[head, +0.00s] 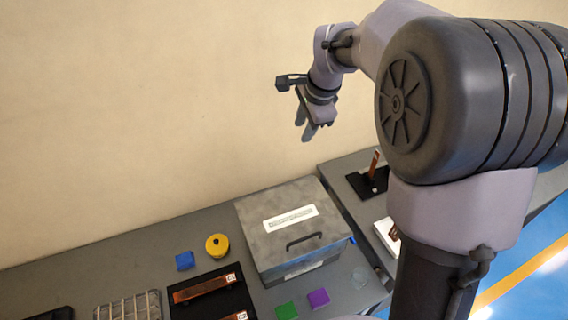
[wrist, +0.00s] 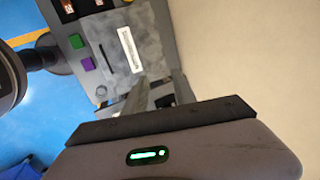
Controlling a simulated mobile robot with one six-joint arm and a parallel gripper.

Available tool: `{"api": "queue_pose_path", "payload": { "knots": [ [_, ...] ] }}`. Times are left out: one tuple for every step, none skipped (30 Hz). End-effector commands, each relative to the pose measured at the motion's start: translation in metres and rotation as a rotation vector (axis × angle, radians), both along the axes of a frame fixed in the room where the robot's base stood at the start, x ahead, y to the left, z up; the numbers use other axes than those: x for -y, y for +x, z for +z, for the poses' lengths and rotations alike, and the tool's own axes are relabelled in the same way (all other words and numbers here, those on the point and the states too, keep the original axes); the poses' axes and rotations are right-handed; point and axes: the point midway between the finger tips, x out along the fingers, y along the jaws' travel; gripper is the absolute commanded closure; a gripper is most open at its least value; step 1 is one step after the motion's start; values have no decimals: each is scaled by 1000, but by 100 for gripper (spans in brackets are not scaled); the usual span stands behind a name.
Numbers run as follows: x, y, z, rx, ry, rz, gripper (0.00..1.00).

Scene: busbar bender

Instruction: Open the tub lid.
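The tub (head: 288,232) is a grey box with its lid (head: 262,212) shut on top. The lid carries a white label and a dark handle (head: 304,241) near its front edge. In the wrist view the lid (wrist: 112,38) shows at upper left, with the handle as a thin dark bar (wrist: 107,58). My gripper (head: 318,126) hangs in the air well above and behind the tub, near the wall. In the wrist view my gripper's two fingers (wrist: 158,82) stand apart, with nothing seen between them.
A yellow round piece (head: 217,246) and a blue block (head: 185,261) lie left of the tub. Green (head: 287,311) and purple (head: 318,298) blocks lie in front. A black tray (head: 208,276) holds copper bars. Another table with a black stand (head: 368,184) is at right.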

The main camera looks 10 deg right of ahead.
Motion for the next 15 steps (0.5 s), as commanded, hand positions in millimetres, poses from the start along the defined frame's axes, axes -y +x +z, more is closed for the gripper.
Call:
{"api": "queue_pose_path", "payload": {
  "knots": [
    [5,-3,-1,-2,-26,8,68],
    [7,-4,-2,-4,-34,11,68],
    [8,-3,-6,-5,-40,13,68],
    [7,-1,-10,-6,-40,14,68],
    [7,1,-16,-7,-40,14,68],
    [6,4,-26,-8,-39,14,68],
    [5,8,-33,-8,-40,15,68],
    [4,11,-42,-8,-39,16,68],
    [3,15,-54,-8,-40,15,68],
    [2,18,-63,-8,-39,15,68],
    [2,21,-71,-9,-38,14,68],
    [1,25,-83,-8,-39,15,68],
    [0,29,-92,-8,-39,15,68],
    [-1,32,-100,-7,-38,15,68],
    [-1,35,-110,-7,-38,15,68]
  ]
}}
